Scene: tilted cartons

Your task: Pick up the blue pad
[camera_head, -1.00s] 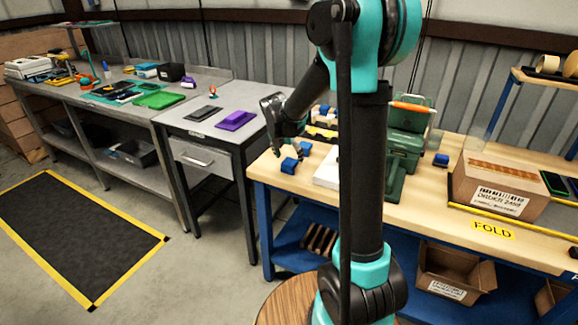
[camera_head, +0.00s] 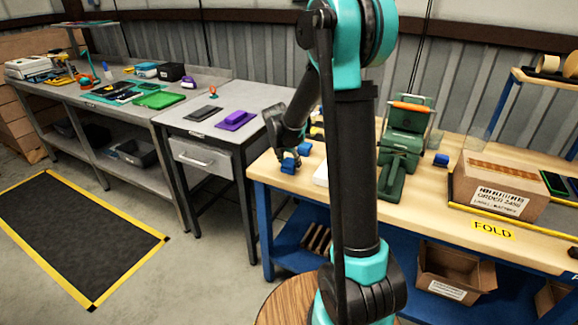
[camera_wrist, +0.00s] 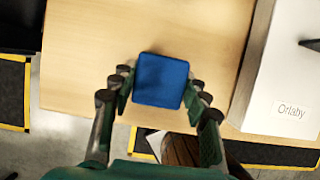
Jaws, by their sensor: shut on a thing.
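The blue pad (camera_wrist: 160,80) is a small square with rounded corners in the wrist view. My gripper (camera_wrist: 161,88) has one finger at each side of it and is shut on it. In the head view the blue pad (camera_head: 289,167) shows at the lower end of my gripper (camera_head: 287,155), near the left end of the wooden workbench (camera_head: 420,208). I cannot tell whether the pad touches the bench top.
Another small blue block (camera_head: 304,148) lies just behind the pad. A white box (camera_wrist: 282,75) stands to the right in the wrist view. A green machine (camera_head: 403,145) and a carton (camera_head: 500,184) stand further right. A grey table (camera_head: 218,127) is at the left.

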